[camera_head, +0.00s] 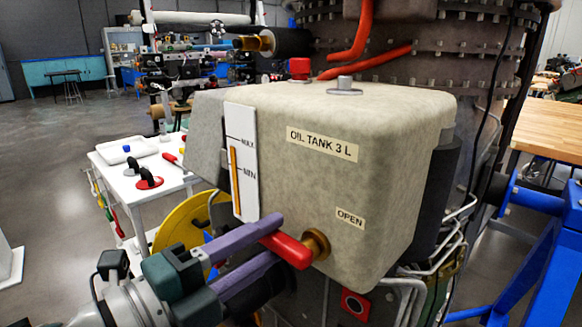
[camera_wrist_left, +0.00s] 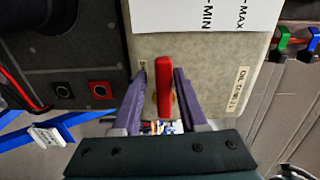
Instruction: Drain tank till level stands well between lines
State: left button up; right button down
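The beige oil tank (camera_head: 300,110) fills the middle of the head view. Its white gauge (camera_head: 240,190) has MAX and MIN lines, and the orange level column (camera_head: 235,170) tops out a little below MAX. A red valve handle (camera_head: 285,249) sits on a brass fitting (camera_head: 317,243) low on the tank, under an OPEN label (camera_head: 350,217). My left gripper (camera_head: 270,240) has its purple fingers either side of the handle. In the left wrist view the handle (camera_wrist_left: 164,88) stands between the open fingers, with gaps beside it. My right gripper is out of view.
A white table (camera_head: 130,185) with a tray and red-and-black items stands left of the tank. A yellow wheel (camera_head: 185,225) is behind my left gripper. A blue frame (camera_head: 540,260) and wooden bench (camera_head: 545,125) are at the right. Open floor lies at left.

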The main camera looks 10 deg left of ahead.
aim_at(264, 243)
pick_arm(q)
jog(key=shift+o, duration=1.2)
jog(key=shift+r, duration=0.1)
jog(key=shift+p+v, duration=0.65)
jog(key=shift+v, duration=1.9)
jog(key=shift+p+v, duration=0.3)
jog(key=shift+v, duration=2.15)
